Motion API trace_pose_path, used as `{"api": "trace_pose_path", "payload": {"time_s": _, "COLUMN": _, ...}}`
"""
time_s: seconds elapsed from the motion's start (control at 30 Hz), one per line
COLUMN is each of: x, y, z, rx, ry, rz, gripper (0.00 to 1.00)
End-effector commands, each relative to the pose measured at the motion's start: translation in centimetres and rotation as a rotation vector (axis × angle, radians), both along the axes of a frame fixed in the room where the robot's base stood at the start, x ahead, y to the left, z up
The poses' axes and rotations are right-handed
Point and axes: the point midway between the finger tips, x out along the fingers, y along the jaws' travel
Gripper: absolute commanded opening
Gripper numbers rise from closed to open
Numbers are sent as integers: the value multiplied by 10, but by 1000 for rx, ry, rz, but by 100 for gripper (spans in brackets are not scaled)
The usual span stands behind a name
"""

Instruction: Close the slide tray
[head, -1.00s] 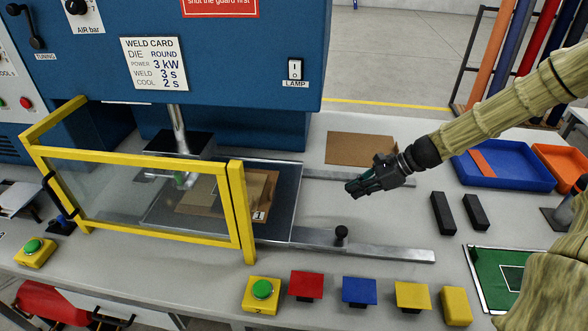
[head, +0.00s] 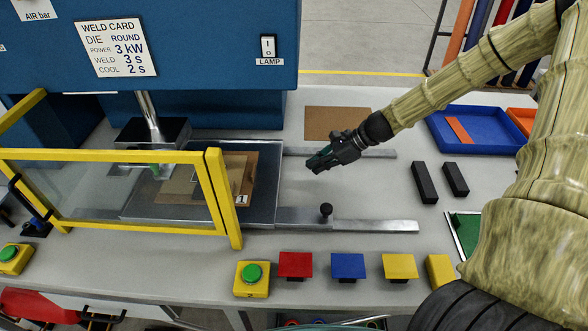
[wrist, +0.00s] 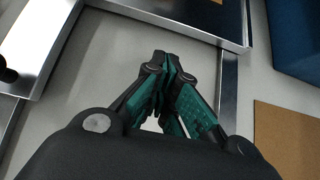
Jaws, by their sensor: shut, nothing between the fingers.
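The slide tray (head: 263,205) is a flat metal tray with a dark rim on two metal rails, partly under the welding head and behind the yellow guard. A brown sheet and a card marked 1 lie on it. A black knob (head: 325,210) stands on the front bar, right of the tray. My gripper (head: 313,163) is shut and empty, just right of the tray's right edge and behind the knob. In the wrist view my gripper (wrist: 166,62) points toward the tray edge (wrist: 185,28), with a visible gap. Contact cannot be confirmed from the head view.
The yellow-framed clear guard (head: 222,200) stands along the tray's front left. A brown board (head: 338,123) lies behind my gripper. Black blocks (head: 424,183) and a blue bin (head: 480,137) are to the right. The table between the rails is bare.

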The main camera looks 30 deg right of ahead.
Motion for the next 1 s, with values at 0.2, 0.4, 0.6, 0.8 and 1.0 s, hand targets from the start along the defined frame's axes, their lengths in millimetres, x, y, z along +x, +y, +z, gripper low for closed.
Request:
{"api": "trace_pose_path", "payload": {"time_s": 0.2, "x": 7, "y": 13, "z": -12, "rx": 0, "ry": 2, "rz": 1, "gripper": 0}}
{"api": "trace_pose_path", "payload": {"time_s": 0.4, "x": 12, "y": 21, "z": -22, "rx": 0, "ry": 2, "rz": -1, "gripper": 0}}
{"api": "trace_pose_path", "payload": {"time_s": 0.6, "x": 21, "y": 34, "z": -27, "rx": -1, "ry": 1, "rz": 1, "gripper": 0}}
{"api": "trace_pose_path", "payload": {"time_s": 0.8, "x": 29, "y": 49, "z": -27, "rx": 0, "ry": 2, "rz": 1, "gripper": 0}}
{"api": "trace_pose_path", "payload": {"time_s": 1.0, "x": 35, "y": 58, "z": -27, "rx": -1, "ry": 1, "rz": 1, "gripper": 0}}
